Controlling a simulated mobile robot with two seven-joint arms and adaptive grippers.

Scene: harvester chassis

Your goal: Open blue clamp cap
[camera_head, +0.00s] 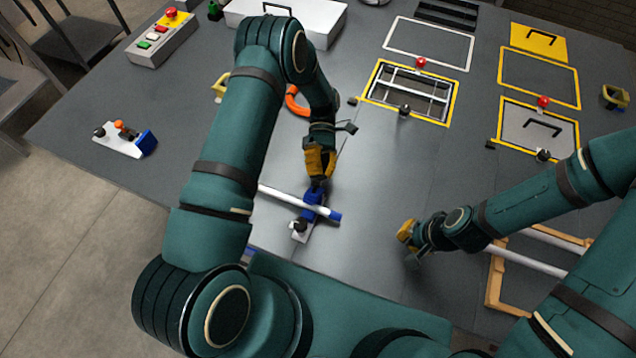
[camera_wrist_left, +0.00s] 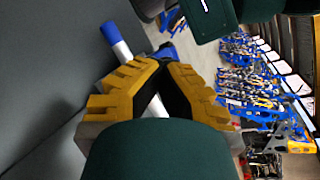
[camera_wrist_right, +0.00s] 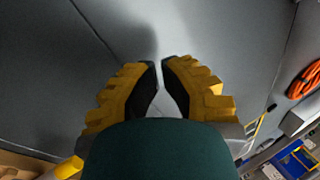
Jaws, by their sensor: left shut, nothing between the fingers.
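A blue clamp (camera_head: 313,203) on a white base (camera_head: 300,232) with a dark knob sits on the grey table, holding a white pipe (camera_head: 275,193) with a blue end (camera_head: 335,216). My left gripper (camera_head: 318,181) points down just above the blue clamp, its fingers shut and empty. I cannot tell whether it touches the clamp. In the left wrist view, the fingertips (camera_wrist_left: 165,62) partly hide the clamp (camera_wrist_left: 164,52), and the pipe (camera_wrist_left: 122,49) lies beyond them. My right gripper (camera_head: 405,236) is empty to the right; its tips (camera_wrist_right: 160,65) are a narrow gap apart.
Another white fixture (camera_head: 122,142) with a blue block stands at the left. A button box (camera_head: 160,40) and an orange ring (camera_head: 296,101) are further back. Yellow-framed openings (camera_head: 410,92) lie at the back right. A wooden frame (camera_head: 495,280) is at the right. The table centre is clear.

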